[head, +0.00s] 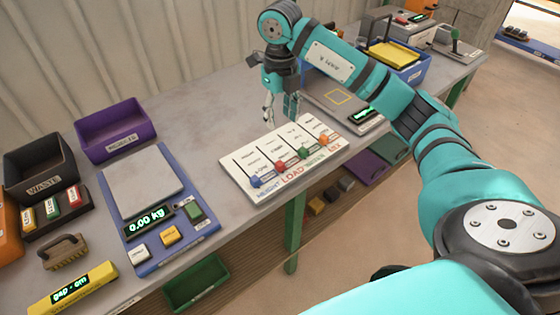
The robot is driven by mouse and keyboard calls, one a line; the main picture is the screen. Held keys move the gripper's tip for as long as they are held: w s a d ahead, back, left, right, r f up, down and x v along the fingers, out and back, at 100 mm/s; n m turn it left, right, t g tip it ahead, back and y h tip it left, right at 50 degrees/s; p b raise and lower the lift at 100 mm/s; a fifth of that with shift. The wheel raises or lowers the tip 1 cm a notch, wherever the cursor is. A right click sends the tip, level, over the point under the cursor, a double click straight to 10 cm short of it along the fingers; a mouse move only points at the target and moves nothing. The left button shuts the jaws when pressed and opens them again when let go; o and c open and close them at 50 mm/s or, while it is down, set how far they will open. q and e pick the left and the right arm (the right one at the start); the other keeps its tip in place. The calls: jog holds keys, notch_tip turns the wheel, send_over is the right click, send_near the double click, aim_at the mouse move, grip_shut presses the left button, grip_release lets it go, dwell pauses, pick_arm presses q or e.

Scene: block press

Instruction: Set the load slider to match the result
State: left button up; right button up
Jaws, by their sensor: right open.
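The white slider board (240,171) lies at the front edge of the table, with labels that read HEIGHT, LOAD, WATER and one like MIX. The red load knob (281,167) is at the near end of its slot, above the word LOAD. Blue (256,181), green (304,153) and orange (327,138) knobs sit at the near ends of theirs. My right gripper (282,117) points down over the board's far edge, open and empty, beyond the red knob and apart from it. The scale display (150,219) reads 0.00 kg. My left gripper is out of view.
The blue scale (141,178) has an empty plate. A purple bin (116,132), a black WASTE bin (38,165), a brush (64,252) and a yellow gauge (72,289) stand at left. A blue machine (408,72) stands at back right. The table behind the board is clear.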

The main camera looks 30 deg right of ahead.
aim_at(280, 163)
notch_tip(280, 163, down, 17)
jog(key=p, duration=0.3)
jog(key=shift+a+r, duration=0.1)
grip_shut()
dwell(0.4)
